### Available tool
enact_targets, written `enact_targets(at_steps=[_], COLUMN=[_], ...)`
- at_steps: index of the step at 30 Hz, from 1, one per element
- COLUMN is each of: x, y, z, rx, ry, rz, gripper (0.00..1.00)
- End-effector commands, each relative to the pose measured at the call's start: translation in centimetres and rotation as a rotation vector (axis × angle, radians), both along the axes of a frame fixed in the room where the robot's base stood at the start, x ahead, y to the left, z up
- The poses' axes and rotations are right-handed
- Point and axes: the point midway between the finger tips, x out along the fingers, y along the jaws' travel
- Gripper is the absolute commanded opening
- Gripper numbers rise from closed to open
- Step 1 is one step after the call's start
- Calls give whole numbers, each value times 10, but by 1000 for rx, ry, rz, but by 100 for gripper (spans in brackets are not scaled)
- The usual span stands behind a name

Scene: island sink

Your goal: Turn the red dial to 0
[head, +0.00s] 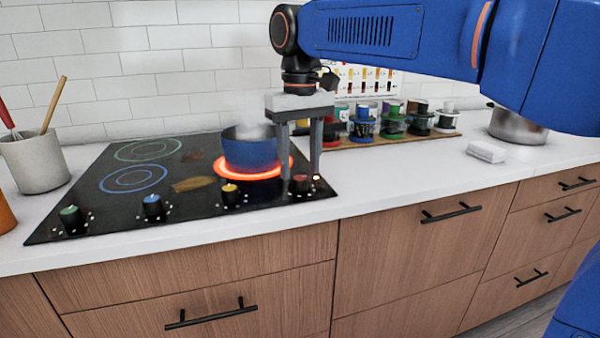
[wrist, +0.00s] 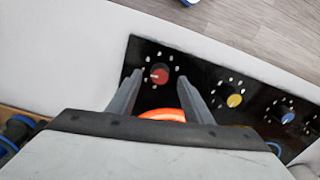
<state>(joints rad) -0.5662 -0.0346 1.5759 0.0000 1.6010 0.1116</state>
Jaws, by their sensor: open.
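The red dial (head: 300,185) sits at the right end of the row of knobs along the cooktop's front edge. My gripper (head: 301,177) points down over the dial, open and empty. In the wrist view its fingertips (wrist: 160,76) stand to either side of the dial, with gaps. The cannot-read marks leave the dial's exact setting unclear.
A steaming blue pot (head: 250,150) stands on a glowing burner (head: 230,171) close left of my gripper. Yellow (head: 230,195), blue (head: 153,207) and green (head: 73,219) knobs line the front. Several jars (head: 364,122) stand on a board behind right. Counter at right is mostly clear.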

Motion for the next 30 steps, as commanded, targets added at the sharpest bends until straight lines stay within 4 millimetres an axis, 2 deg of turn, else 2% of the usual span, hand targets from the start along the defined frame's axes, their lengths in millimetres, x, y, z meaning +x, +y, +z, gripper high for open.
enact_targets(at_steps=[6,17,18,21,23,30], x=[0,0,0,0,0,0], y=[0,0,0,0,0,0], z=[-21,-25,-25,-25,-25,-25], rx=[0,0,0,0,0,0], ry=[0,-1,-1,-1,-1,-1], rz=[0,0,0,0,0,10], gripper=[46,46,41,17,5,5])
